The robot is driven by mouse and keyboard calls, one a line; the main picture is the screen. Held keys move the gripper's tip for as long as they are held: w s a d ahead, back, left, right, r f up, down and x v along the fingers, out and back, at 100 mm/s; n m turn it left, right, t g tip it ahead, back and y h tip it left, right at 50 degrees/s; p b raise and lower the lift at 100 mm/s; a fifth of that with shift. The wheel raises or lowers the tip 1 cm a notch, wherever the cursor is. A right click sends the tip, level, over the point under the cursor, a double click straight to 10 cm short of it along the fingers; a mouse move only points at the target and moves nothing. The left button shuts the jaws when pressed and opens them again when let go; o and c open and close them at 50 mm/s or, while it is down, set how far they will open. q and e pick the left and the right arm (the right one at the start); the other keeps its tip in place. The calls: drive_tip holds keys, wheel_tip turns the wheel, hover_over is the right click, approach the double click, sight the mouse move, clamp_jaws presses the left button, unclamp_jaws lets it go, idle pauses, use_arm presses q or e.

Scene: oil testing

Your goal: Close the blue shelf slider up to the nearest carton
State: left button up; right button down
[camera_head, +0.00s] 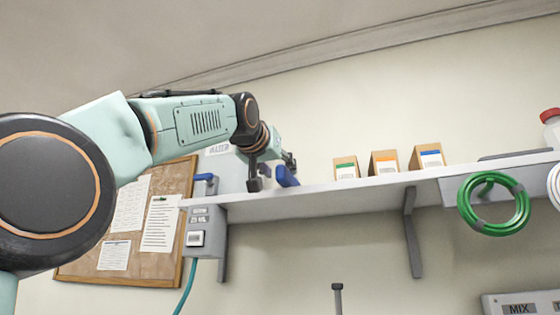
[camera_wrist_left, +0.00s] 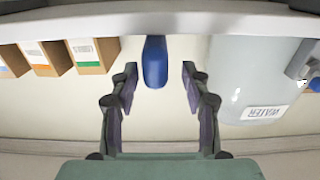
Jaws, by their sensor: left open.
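The blue slider (camera_head: 287,176) stands at the front of the wall shelf (camera_head: 330,197), left of the cartons. The nearest carton to it has a green-striped label (camera_head: 346,169), with a clear gap between them. My left gripper (camera_head: 272,172) is open at the slider. In the left wrist view, which is upside down, the blue slider (camera_wrist_left: 155,62) lies between the two spread fingers (camera_wrist_left: 159,78), with space on both sides. The green-labelled carton (camera_wrist_left: 94,54) is left of the fingers there. My right gripper is not in view.
Cartons with orange (camera_head: 384,163) and blue (camera_head: 428,157) labels stand farther right. A pale container labelled WATER (camera_wrist_left: 255,80) is on the slider's other side. A grey box (camera_head: 204,232) and a corkboard (camera_head: 125,215) are at left. A green hose coil (camera_head: 494,228) hangs at right.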

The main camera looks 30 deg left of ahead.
use_arm(q)
drive_tip(key=shift+w+a+r, duration=0.1)
drive_tip(key=shift+w, duration=0.05)
drive_tip(key=shift+w+d+f+p, duration=0.15)
drive_tip(key=shift+w+p, duration=0.05)
drive_tip(key=shift+w, duration=0.15)
drive_tip(key=shift+w+d+f+p, duration=0.1)
drive_tip(key=shift+w+d+p, duration=0.1)
drive_tip(key=shift+w, duration=0.15)
drive_tip(key=shift+s+a, duration=0.25)
drive_tip(key=shift+a, duration=0.05)
drive_tip(key=shift+c, duration=0.3)
drive_tip(key=shift+s+r, duration=0.1)
drive_tip(key=shift+c, duration=0.8)
drive_tip(key=shift+d, duration=0.2)
drive_tip(key=c, duration=0.4)
clamp_jaws()
